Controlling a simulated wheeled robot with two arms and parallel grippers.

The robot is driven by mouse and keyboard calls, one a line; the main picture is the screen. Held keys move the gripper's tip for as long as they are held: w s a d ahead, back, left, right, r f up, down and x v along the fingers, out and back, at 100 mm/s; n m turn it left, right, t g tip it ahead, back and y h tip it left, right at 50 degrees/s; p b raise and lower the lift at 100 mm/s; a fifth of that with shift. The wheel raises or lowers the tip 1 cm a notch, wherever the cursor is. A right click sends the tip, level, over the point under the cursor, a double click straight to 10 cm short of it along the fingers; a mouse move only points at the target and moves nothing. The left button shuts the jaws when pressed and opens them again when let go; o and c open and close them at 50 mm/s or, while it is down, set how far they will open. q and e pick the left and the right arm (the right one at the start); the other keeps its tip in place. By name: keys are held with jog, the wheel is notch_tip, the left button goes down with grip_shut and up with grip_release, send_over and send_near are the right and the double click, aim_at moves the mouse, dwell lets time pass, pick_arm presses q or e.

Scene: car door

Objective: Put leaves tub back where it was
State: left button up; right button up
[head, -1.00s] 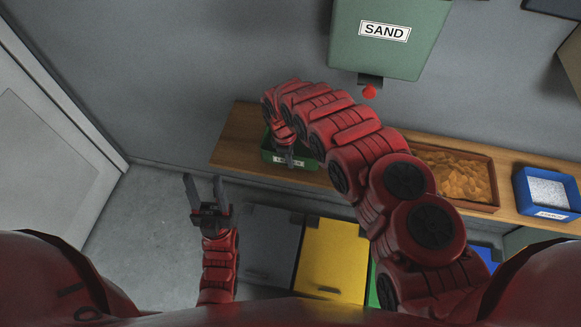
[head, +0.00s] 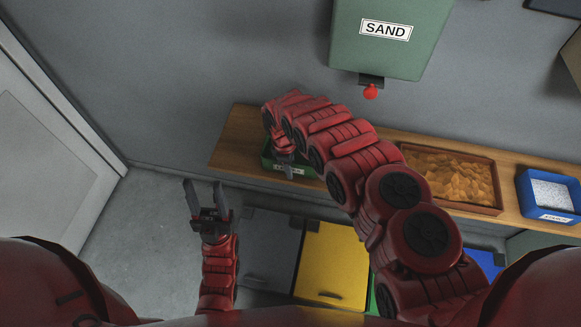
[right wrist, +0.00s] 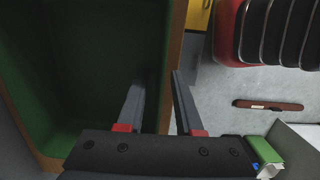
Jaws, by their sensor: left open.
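A green tub (head: 268,163) with a small white label, too small to read, sits near the left end of the wooden shelf. Its dark interior (right wrist: 70,70) fills the left of the right wrist view and looks empty. My right gripper (right wrist: 158,76) is open at the tub's near wall, one finger over the inside and the other beyond the rim. In the head view my right arm hides part of the tub. My left gripper (head: 207,188) is open and empty, left of and nearer than the tub.
The wooden shelf (head: 232,150) also bears a brown tray (head: 450,204) of orange-brown material and a blue tub (head: 566,215) of white grains. A green SAND dispenser (head: 385,55) hangs above. Grey (head: 268,260) and yellow (head: 330,265) bins stand below.

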jog(key=shift+r, duration=0.4)
jog(key=r, duration=0.2)
jog(key=r+b, duration=0.1)
jog(key=r, duration=0.2)
jog(key=a+r+b, duration=0.1)
jog(key=r, duration=0.2)
jog(key=shift+w, duration=0.2)
jog(key=r, duration=0.3)
jog(key=shift+a+r+p, duration=0.2)
jog(key=shift+p, duration=0.2)
jog(key=shift+s, duration=0.1)
